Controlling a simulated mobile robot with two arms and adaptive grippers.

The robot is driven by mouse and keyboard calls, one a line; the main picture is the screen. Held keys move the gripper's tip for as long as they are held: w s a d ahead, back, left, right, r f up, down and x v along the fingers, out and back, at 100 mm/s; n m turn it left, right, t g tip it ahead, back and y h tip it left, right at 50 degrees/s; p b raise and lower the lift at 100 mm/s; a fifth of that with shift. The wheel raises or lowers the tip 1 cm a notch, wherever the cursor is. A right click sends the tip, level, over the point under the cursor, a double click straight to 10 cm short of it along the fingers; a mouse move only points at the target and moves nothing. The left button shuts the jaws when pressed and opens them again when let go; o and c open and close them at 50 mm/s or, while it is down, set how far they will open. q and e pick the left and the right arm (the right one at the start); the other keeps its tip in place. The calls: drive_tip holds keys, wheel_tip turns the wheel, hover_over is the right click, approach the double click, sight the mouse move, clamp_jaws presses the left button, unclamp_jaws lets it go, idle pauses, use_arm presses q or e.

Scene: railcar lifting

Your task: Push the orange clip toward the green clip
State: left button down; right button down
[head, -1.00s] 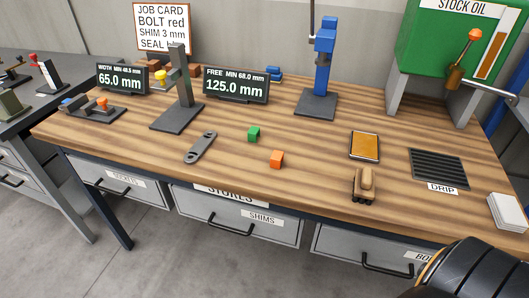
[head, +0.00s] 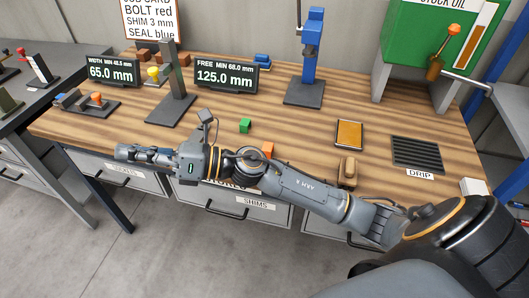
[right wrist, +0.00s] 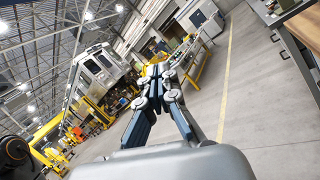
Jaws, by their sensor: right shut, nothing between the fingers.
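The orange clip (head: 268,148), a small block, sits on the wooden bench near its front; my right arm hides its lower part. The green clip (head: 245,125), a similar block, sits behind it and a little to the left, with a gap between them. My right gripper (head: 121,152) is shut and empty, pointing left, over the bench's front edge and well left of both clips. In the right wrist view its fingers (right wrist: 159,72) meet at the tips, with the hall beyond. My left gripper is not in view.
A grey stand (head: 174,95) and a blue press (head: 306,75) stand behind the clips. To the right are an orange-topped pad (head: 349,134), a wooden brush (head: 347,171) and a drip grate (head: 418,153). Bare bench (head: 290,125) lies right of the green clip.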

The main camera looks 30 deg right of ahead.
wheel_tip(320, 180, down, 2)
drive_tip(key=s+a+n+g, duration=0.2)
drive_tip(key=n+g, duration=0.3)
drive_tip(key=n, duration=0.2)
drive_tip(key=n+g+h, duration=0.6)
drive_tip(key=n+h, duration=0.7)
drive_tip(key=h, duration=0.5)
approach(265, 154)
drive_tip(key=s+a+r, duration=0.1)
drive_tip(key=s+a, duration=0.3)
drive_tip(key=shift+m, duration=0.3)
wheel_tip(265, 154, down, 10)
drive_tip(key=p, duration=0.4)
drive_tip(key=shift+s+a+r, duration=0.1)
drive_tip(key=shift+s+r, duration=0.05)
drive_tip(key=shift+r, duration=0.05)
drive_tip(key=shift+w+d+r+p, duration=0.2)
drive_tip(key=shift+w+d+p, duration=0.4)
drive_tip(key=shift+w+d, duration=0.35)
drive_tip(key=shift+w+d+f, duration=0.15)
drive_tip(key=shift+w+d, duration=0.3)
drive_tip(key=shift+d, duration=0.1)
